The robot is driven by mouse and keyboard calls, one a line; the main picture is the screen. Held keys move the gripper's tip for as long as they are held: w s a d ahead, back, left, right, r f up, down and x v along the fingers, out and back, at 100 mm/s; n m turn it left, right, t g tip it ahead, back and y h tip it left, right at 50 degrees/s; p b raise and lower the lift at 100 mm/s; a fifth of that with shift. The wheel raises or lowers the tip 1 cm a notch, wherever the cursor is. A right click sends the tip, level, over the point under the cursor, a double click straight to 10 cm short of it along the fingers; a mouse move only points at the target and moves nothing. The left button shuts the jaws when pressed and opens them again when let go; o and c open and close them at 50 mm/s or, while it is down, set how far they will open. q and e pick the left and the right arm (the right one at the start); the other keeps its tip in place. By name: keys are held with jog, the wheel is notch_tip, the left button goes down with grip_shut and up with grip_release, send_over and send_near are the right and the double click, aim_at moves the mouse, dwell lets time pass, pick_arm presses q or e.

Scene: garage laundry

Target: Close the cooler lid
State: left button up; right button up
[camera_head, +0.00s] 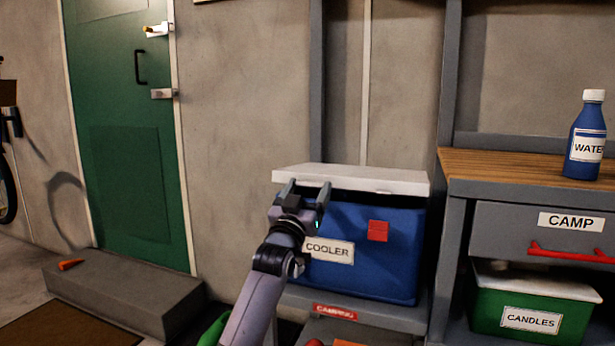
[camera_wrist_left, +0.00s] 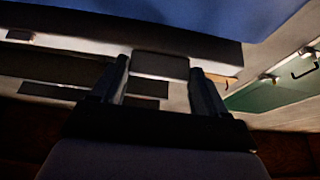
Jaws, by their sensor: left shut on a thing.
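The cooler is a blue box (camera_head: 372,262) with a white COOLER label and a red latch (camera_head: 378,231) on its front. Its white lid (camera_head: 370,180) lies low over the box, with a dark gap showing below its front edge. My left gripper (camera_head: 305,190) is at the left part of the lid's front edge, shut on the lid with its fingers apart. In the left wrist view, the gripper (camera_wrist_left: 160,72) has a dark grey block between its fingers, and a blue surface (camera_wrist_left: 180,18) fills the top. The exact contact is hard to see. My right gripper is out of view.
The cooler sits on a grey shelf (camera_head: 410,318) labelled CAMPING, beside a bench with a wooden top (camera_head: 520,170). A blue water bottle (camera_head: 586,138) stands on the bench, and a green CANDLES bin (camera_head: 530,305) is below. A grey step (camera_head: 125,295) lies before the green door (camera_head: 125,140).

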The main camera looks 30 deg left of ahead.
pick_arm(q)
jog(key=shift+w+f, duration=0.2)
jog(key=shift+f, duration=0.65)
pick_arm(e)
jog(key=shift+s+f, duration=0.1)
pick_arm(q)
jog(key=o, duration=1.5)
jog(key=shift+w, duration=0.1)
jog(key=shift+r, duration=0.1)
jog(key=shift+a+r, duration=0.1)
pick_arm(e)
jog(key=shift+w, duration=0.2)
pick_arm(q)
jog(key=p+v, duration=0.2)
jog(key=v, duration=0.5)
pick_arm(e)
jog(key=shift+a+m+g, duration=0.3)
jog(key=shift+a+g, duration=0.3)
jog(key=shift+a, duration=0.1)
